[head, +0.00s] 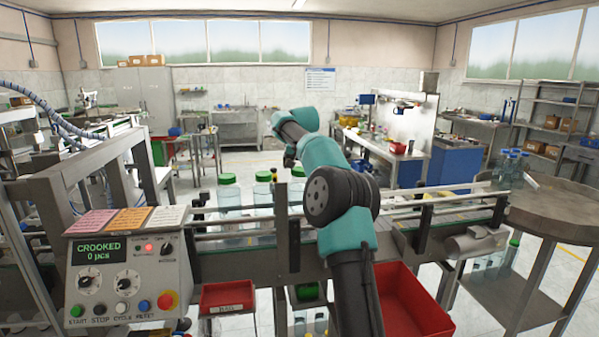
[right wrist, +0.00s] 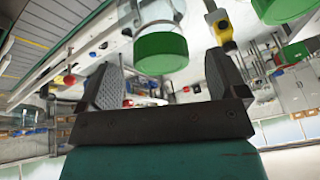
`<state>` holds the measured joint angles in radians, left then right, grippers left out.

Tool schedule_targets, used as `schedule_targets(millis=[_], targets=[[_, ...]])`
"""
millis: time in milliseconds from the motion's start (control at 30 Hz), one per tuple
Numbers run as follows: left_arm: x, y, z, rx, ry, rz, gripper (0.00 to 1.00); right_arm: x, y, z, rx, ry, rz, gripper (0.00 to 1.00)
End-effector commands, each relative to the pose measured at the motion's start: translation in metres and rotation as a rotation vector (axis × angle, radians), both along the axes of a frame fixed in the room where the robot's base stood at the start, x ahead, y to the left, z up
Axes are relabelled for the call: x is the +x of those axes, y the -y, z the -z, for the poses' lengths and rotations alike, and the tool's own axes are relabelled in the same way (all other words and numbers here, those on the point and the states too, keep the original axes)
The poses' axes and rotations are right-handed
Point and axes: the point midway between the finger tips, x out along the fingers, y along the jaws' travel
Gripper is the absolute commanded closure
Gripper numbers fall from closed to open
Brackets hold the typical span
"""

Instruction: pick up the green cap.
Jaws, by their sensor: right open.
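Green caps sit on clear jars along the conveyor in the head view: a left one (head: 227,179), a middle one (head: 263,176) and one beside my arm (head: 298,171). My right gripper (head: 289,157) is beyond the jars' near side, small and partly hidden by my teal arm. In the right wrist view my right gripper (right wrist: 163,82) is open, its dark fingers apart with nothing between them. A green-capped jar (right wrist: 161,53) appears beyond the fingertips, upside down in that view. A second green cap (right wrist: 280,8) is cut off at the top edge. My left gripper is not in view.
A control panel (head: 124,265) reading "CROOKED 0 pcs" stands at the left. Conveyor rails (head: 232,210) run behind my arm. A small red bin (head: 227,296) and a larger red bin (head: 412,305) are below. A round table (head: 560,210) with clear bottles stands right.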

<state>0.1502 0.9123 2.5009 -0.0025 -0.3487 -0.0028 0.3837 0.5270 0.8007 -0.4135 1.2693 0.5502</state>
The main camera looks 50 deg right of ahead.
Motion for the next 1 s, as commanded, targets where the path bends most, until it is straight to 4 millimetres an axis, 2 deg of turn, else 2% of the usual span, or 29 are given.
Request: schedule_targets(millis=[100, 200, 667, 1000], targets=[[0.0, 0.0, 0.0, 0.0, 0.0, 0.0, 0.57, 0.005, 0.003, 0.014, 0.0, -0.001, -0.001, 0.09], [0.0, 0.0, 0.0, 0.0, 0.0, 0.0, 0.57, 0.006, 0.004, 0.018, 0.0, 0.001, -0.001, 0.09], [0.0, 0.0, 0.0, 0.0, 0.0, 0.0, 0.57, 0.007, 0.004, 0.019, 0.0, 0.001, 0.0, 0.09], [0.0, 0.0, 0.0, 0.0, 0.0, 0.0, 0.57, 0.007, 0.004, 0.019, 0.0, 0.001, 0.0, 0.41]])
